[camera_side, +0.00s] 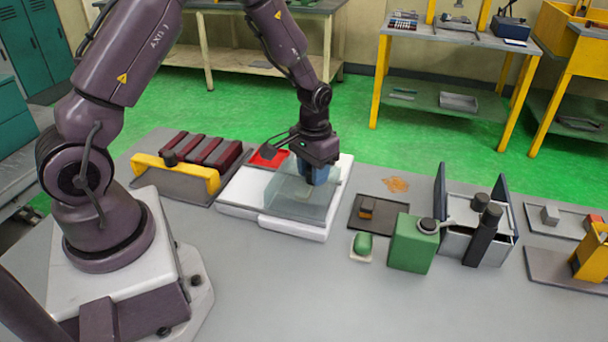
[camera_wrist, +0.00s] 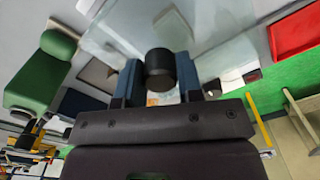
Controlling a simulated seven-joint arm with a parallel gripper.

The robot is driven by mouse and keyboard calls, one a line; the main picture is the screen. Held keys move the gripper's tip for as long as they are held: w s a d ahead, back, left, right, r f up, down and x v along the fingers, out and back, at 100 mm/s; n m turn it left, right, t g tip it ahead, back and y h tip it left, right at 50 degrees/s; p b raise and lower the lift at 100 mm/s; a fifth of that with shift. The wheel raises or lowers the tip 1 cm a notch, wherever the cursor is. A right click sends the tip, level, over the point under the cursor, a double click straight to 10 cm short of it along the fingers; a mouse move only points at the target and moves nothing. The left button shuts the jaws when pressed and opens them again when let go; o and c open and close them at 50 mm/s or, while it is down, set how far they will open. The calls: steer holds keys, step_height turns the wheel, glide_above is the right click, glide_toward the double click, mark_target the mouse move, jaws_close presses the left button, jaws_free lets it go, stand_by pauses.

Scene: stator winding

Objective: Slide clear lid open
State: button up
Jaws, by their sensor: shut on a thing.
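The clear lid (camera_side: 292,201) is a see-through greenish sheet lying over the white tray-like base (camera_side: 290,229) in the middle of the bench. It also fills the upper middle of the wrist view (camera_wrist: 118,30). My gripper (camera_side: 318,176) is low over the lid's right rear part, pointing down, with blue fingers. In the wrist view a dark round knob (camera_wrist: 160,66) stands between the two fingers, and they are shut on it. The knob seems to be the lid's handle, but its foot is hidden. In the side view my fingers hide the knob.
A red tray (camera_side: 268,156) sits at the base's back left. A rack of dark red blocks (camera_side: 208,150) with a yellow bar stands to the left. The bench front is clear.

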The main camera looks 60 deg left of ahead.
steer(key=shift+s, duration=0.1)
steer(key=shift+s+a, duration=4.25)
steer(key=shift+a, duration=0.15)
steer(key=o, duration=0.7)
steer(key=shift+r, duration=3)
